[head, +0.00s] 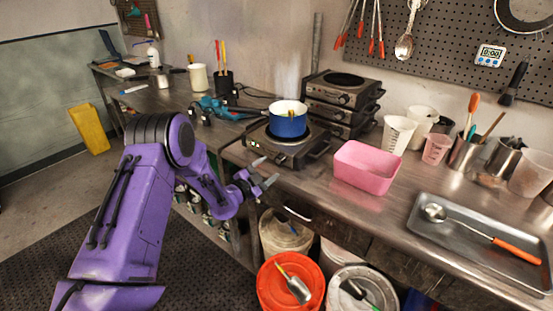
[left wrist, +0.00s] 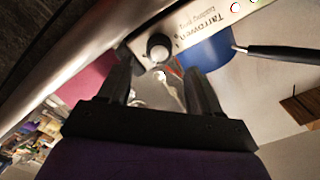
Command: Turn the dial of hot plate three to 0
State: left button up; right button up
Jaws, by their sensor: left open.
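A hot plate (head: 318,150) stands at the near edge of the bench with a blue pot (head: 287,124) on it, and steam rises above the pot. In the left wrist view its pale front panel (left wrist: 137,44) bears the word Tarrowen and a round dial (left wrist: 159,47), dark with a light face. The dial's setting cannot be read, and no plate number is legible. My left gripper (head: 267,170) is open and empty in front of this panel. In the left wrist view the dial lies just beyond the gap between its fingers (left wrist: 158,75), apart from them. My right gripper is not in view.
More hot plates (head: 341,103) are stacked behind. A pink tub (head: 366,168) stands right of the hot plate, and a metal tray (head: 475,265) lies farther right. Blue tongs or a similar blue tool (head: 222,108) lie left. An orange bucket (head: 290,285) stands below the bench edge.

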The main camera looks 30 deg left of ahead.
aim_at(278, 161)
pick_arm(q)
jog(key=w, duration=0.5)
jog(key=shift+w+d+f+p, duration=0.1)
jog(key=shift+w+d+p, duration=0.15)
jog(key=shift+w+p, duration=0.1)
jog(key=c, duration=1)
jog(key=shift+c, duration=0.2)
